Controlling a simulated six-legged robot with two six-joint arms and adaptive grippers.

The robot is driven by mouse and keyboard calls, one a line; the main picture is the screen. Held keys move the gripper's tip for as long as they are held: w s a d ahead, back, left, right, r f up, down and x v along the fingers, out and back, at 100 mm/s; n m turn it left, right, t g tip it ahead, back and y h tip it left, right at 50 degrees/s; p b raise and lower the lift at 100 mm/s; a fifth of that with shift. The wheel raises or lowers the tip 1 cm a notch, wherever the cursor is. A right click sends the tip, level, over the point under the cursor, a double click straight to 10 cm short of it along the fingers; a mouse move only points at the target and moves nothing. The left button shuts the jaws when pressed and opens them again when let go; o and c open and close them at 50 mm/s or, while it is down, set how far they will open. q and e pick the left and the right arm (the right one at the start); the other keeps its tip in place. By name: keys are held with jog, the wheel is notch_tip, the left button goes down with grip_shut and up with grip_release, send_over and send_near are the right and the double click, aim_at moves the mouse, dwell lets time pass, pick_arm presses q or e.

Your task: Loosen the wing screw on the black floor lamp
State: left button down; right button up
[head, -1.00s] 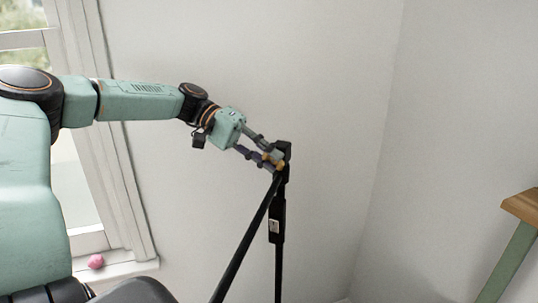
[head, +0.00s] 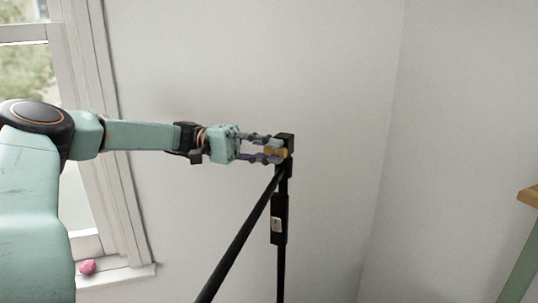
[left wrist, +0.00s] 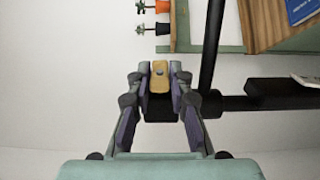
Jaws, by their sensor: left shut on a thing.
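The black floor lamp (head: 280,237) stands in front of the wall, with a slanted black arm (head: 238,245) meeting its post near the top. The brass-coloured wing screw (head: 275,152) is at the joint block there. It also shows in the left wrist view (left wrist: 160,78), upright between the fingertips. My left gripper (head: 279,149) reaches in level from the left and is shut on the wing screw, one finger on each side. The finger pads partly cover the screw. My right gripper is not in view.
A window with a pink ball (head: 88,267) on its sill (head: 125,276) is at the left. A wooden-topped table (head: 530,195) stands at the right edge. The left wrist view shows a blue book (left wrist: 302,10) and an orange object (left wrist: 162,7). The wall behind the lamp is bare.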

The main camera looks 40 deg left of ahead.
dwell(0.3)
pick_arm(q)
jog(key=c, duration=1.2)
grip_release()
jog(key=shift+s, duration=0.1)
jog(key=shift+v, duration=6.05)
